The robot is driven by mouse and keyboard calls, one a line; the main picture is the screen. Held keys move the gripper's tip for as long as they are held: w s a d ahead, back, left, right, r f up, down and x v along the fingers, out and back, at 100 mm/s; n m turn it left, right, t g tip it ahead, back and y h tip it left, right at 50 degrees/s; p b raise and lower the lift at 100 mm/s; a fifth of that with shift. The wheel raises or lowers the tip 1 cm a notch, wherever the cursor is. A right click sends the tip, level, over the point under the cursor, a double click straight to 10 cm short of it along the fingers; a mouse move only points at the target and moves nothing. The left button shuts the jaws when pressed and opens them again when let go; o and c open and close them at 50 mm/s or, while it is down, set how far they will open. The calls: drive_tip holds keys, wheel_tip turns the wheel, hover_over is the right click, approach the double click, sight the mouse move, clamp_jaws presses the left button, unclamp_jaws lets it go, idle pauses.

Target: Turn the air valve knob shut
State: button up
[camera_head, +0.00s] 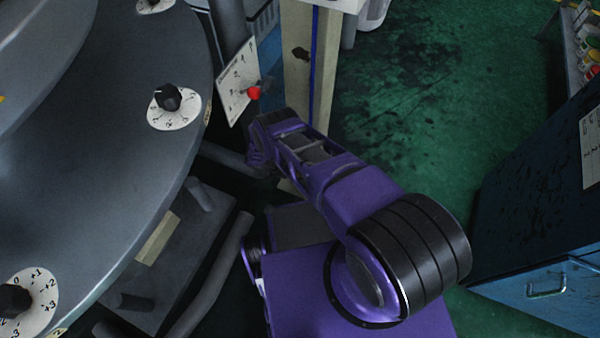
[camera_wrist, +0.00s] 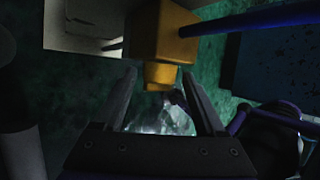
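A small red knob (camera_head: 254,92) stands out from a tilted white label plate (camera_head: 238,80) in the head view; I cannot tell whether it is the air valve knob. My gripper (camera_wrist: 160,74) is open in the wrist view, its two dark fingers apart. A brass-coloured block (camera_wrist: 163,30) with a narrower stub pointing down lies ahead, and the stub's end shows between the fingertips. I cannot tell whether they touch it. A dark blue pipe (camera_wrist: 255,19) runs right from the block. In the head view my arm's end is just below the red knob, and the fingers are hard to make out.
A large grey round machine (camera_head: 100,130) with black dial knobs (camera_head: 168,97) fills the left. A beige post (camera_head: 298,70) with a blue line stands behind my arm. A dark blue cabinet (camera_head: 540,220) is at right. Green floor (camera_head: 430,90) lies open between post and cabinet.

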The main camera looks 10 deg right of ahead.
drive_tip(key=shift+s+a, duration=0.1)
drive_tip(key=shift+s+a+r, duration=0.1)
drive_tip(key=shift+a+r, duration=0.5)
drive_tip(key=shift+a, duration=1.9)
drive_tip(key=shift+s+a+r, duration=0.1)
drive_tip(key=shift+a+r, duration=0.55)
drive_tip(key=shift+a, duration=1.9)
drive_tip(key=shift+a+r, duration=0.6)
drive_tip(key=shift+a, duration=1.9)
